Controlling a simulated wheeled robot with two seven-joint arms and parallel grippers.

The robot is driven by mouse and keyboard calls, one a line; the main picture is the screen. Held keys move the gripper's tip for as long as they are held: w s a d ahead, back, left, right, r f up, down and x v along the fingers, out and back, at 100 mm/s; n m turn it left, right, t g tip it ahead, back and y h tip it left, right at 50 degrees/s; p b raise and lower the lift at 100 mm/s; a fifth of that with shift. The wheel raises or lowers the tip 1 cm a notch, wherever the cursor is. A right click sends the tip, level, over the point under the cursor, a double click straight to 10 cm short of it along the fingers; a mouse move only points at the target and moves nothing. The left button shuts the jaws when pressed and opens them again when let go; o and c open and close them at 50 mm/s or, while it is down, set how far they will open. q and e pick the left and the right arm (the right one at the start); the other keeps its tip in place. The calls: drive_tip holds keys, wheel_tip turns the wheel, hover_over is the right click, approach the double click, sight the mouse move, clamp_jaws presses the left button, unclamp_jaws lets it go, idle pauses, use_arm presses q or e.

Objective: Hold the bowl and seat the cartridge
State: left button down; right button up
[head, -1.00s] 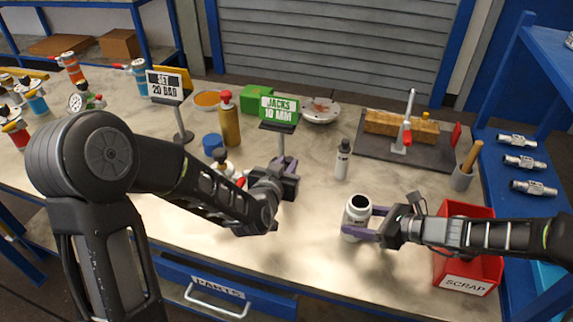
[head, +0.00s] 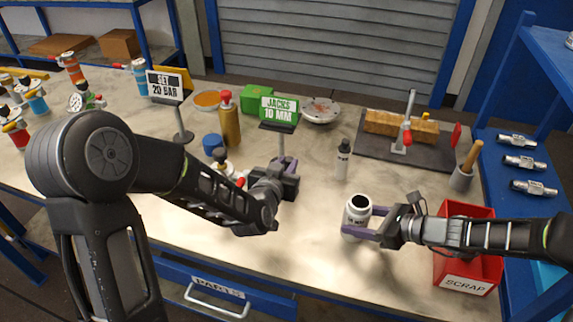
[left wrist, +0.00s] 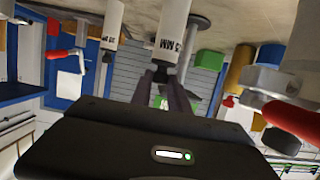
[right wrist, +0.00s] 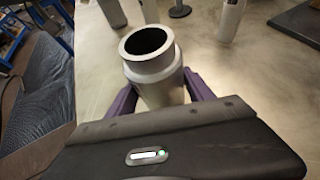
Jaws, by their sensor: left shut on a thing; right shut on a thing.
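The bowl (head: 357,203), a pale cylinder with a dark open top, stands upright at the front right of the table. My right gripper (head: 366,224) is shut around its side; the right wrist view shows the bowl (right wrist: 150,62) between both purple fingers, its mouth open and empty-looking. My left gripper (head: 283,166) is left of the bowl and apart from it. In the left wrist view its fingers (left wrist: 167,85) are shut on a white cylinder (left wrist: 172,28) with "MM" lettering, which looks like the cartridge. My gripper and arm hide it in the head view.
The "JACKS 10 MM" sign (head: 279,109) stands behind my left gripper. A red scrap bin (head: 465,283) is right of the bowl. A clamp fixture (head: 405,140) is at the back right. The front middle table is clear.

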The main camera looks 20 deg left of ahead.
idle(0.3)
use_arm(q)
drive_tip(key=s+d+r+m+g+h, duration=0.1)
drive_tip(key=s+d+r+m+h, duration=0.2)
drive_tip(key=d+r, duration=0.6)
drive_tip(key=s+d+r+m+g+h, duration=0.1)
drive_tip(key=s+d+r+m+h, duration=0.2)
drive_tip(key=d+r, duration=0.6)
wheel_tip(320, 180, up, 3)
drive_tip(key=shift+s+d+r+h, duration=0.15)
drive_tip(key=shift+s+d+h, duration=0.1)
drive_tip(key=shift+s+h, duration=0.4)
drive_tip(key=shift+w, duration=0.2)
wheel_tip(320, 180, down, 18)
drive_tip(key=shift+r, duration=0.15)
drive_tip(key=c, duration=1.2)
unclamp_jaws()
